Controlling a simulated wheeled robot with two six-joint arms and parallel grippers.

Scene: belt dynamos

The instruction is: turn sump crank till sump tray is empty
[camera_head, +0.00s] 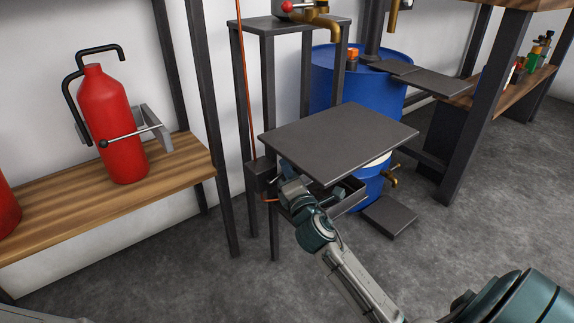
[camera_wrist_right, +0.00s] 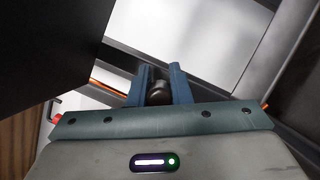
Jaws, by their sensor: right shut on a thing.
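My right gripper (camera_head: 287,176) reaches under the flat dark plate (camera_head: 338,140) of the stand. In the right wrist view its two blue fingers (camera_wrist_right: 162,84) are shut on a small dark rounded knob (camera_wrist_right: 159,93), which looks like the crank's handle. In the head view the gripper and plate hide this knob. A dark open tray (camera_head: 345,197), seemingly the sump tray, sits below the plate, just right of the gripper. The plate and my arm cover most of its inside, so I cannot tell what it holds. My left gripper is not in view.
A small dark box (camera_head: 262,175) is on the stand's leg, left of the gripper. A blue drum (camera_head: 335,80) stands behind. A wooden shelf (camera_head: 180,165) with a red can (camera_head: 112,125) is at left. The grey floor (camera_head: 190,270) in front is clear.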

